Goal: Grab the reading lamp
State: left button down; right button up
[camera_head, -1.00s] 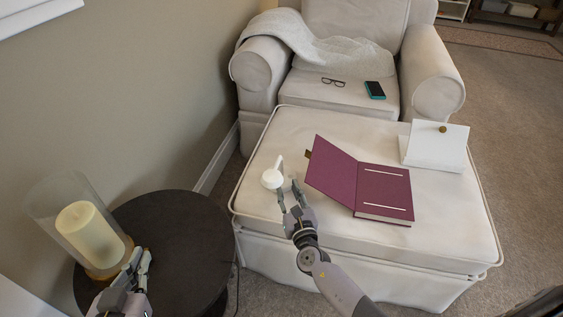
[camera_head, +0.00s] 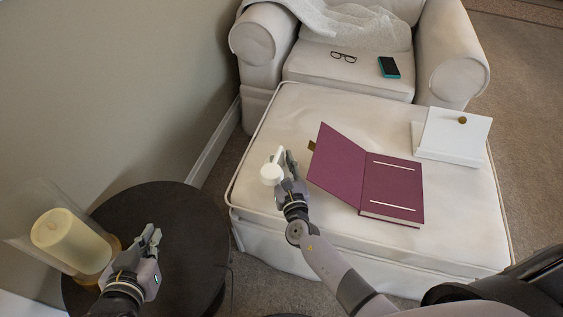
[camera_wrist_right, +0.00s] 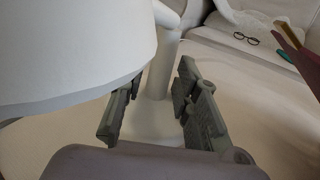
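The reading lamp is small and white and stands on the ottoman (camera_head: 330,225), left of the open book. In the head view its round shade (camera_head: 271,174) shows, and the rest is partly hidden by my right gripper (camera_head: 288,170). In the right wrist view the lamp's shade (camera_wrist_right: 70,50) fills the upper left. Its slim stem (camera_wrist_right: 161,65) and wider base (camera_wrist_right: 150,122) stand between the fingers of my right gripper (camera_wrist_right: 158,108). These fingers are apart, with a gap on the right side of the stem. My left gripper (camera_head: 150,238) is empty over the dark round table.
A purple open book (camera_head: 390,188) lies close right of the lamp. A white card box (camera_head: 450,138) is farther right. Glasses (camera_head: 343,57) and a phone (camera_head: 389,67) lie on the armchair. A candle in glass (camera_head: 70,240) stands on the round table (camera_head: 185,215), beside my left gripper.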

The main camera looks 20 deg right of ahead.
jog(key=shift+c, duration=0.3)
grip_shut()
dwell(0.3)
jog(key=shift+r, duration=0.15)
